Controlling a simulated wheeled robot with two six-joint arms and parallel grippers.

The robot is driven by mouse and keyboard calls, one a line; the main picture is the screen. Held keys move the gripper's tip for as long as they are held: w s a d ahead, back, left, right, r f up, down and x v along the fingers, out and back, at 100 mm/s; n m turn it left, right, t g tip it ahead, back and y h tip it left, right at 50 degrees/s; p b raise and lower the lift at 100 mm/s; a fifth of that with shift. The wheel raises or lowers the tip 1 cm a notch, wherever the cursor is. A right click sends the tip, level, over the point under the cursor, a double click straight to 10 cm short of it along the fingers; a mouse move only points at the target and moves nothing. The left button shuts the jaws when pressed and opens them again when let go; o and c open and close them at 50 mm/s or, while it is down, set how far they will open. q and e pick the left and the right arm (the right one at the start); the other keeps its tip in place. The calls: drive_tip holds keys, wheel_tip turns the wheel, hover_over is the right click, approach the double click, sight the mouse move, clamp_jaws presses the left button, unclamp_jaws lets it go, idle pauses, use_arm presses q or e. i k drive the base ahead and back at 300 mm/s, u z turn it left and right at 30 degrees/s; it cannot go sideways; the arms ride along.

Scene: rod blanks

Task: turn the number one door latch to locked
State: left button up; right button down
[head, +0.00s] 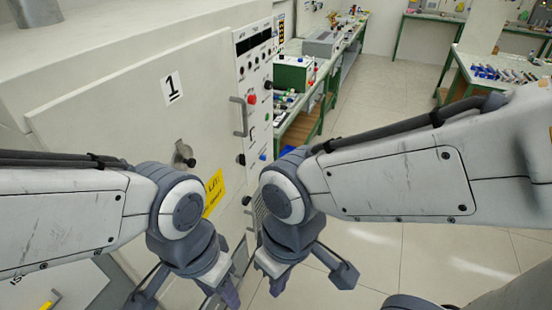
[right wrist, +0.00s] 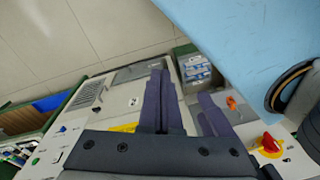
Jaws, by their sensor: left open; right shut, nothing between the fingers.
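The number one door (head: 110,110) is the large pale panel with a black "1" label, on the left of the head view. Its latch (head: 184,155) is a dark knob on a round metal plate below the label; its turned position is too small to tell. My left gripper (head: 226,293) is open, low in front of the cabinet, below and apart from the latch. My right gripper (head: 276,286) is shut and empty, just right of it. In the right wrist view its fingers (right wrist: 160,78) are together. No gripper touches the latch.
A control panel (head: 254,85) with a handle and buttons stands right of the door. Green benches (head: 330,75) with equipment stand behind. The floor (head: 400,110) is clear. A red knob (right wrist: 268,143) shows in the right wrist view.

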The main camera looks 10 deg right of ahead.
sight(240, 158)
drive_tip(key=k, duration=0.6)
drive_tip(key=z, duration=0.45)
drive_tip(key=i, duration=1.1)
drive_tip(key=u, duration=0.55)
